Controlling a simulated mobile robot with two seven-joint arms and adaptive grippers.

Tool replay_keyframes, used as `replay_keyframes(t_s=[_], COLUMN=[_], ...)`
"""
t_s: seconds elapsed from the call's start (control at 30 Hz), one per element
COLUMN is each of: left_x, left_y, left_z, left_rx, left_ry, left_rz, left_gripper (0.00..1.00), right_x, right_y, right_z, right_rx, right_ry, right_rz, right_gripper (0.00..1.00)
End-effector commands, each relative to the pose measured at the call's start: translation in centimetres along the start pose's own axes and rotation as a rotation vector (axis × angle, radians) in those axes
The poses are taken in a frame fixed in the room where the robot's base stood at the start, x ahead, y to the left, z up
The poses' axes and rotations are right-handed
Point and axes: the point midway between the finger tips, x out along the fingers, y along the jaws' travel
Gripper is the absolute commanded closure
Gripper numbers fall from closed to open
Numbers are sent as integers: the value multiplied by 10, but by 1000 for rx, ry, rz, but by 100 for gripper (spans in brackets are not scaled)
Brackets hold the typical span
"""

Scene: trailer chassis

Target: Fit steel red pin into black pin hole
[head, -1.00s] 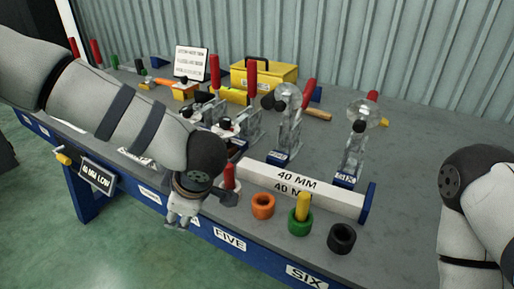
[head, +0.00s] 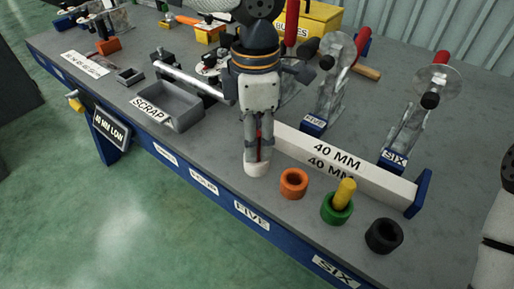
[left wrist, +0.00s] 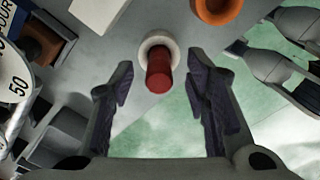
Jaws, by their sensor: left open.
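The red pin (left wrist: 158,75) stands in a white ring (left wrist: 158,45) near the table's front edge. In the head view the white ring (head: 256,167) shows below my left gripper (head: 258,148), with a strip of the red pin between the fingers. In the left wrist view my left gripper (left wrist: 160,85) is open, its fingers on either side of the pin with gaps. The black ring (head: 384,236), the black pin hole, stands empty at the right end of the row. My right gripper is not in the head view; only part of that arm shows at the right edge.
An orange ring (head: 293,183) and a green ring (head: 335,212) holding a yellow pin (head: 345,192) stand between the white and black rings. A long white 40 MM block (head: 345,165) lies behind them. Clamps and a grey scrap tray (head: 168,108) stand nearby.

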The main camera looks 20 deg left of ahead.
Motion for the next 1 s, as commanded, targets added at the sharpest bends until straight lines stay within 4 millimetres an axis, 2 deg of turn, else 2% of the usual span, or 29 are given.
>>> replay_keyframes(t_s=[0.07,0.27,0.4,0.47,0.83,1.0], left_x=[7,6,6,6,2,-23], left_y=[0,0,0,0,0,1], left_z=[0,0,0,0,0,0], left_rx=[0,1,1,1,0,-1], left_ry=[1,-1,0,0,-1,-4], left_rz=[-2,1,1,1,2,7], left_gripper=[57,57,89,100,100,100], right_x=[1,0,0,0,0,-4], right_y=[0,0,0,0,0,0], right_z=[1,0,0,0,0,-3], right_rx=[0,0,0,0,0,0], right_ry=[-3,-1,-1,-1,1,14], right_rz=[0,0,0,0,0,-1], right_gripper=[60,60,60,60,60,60])
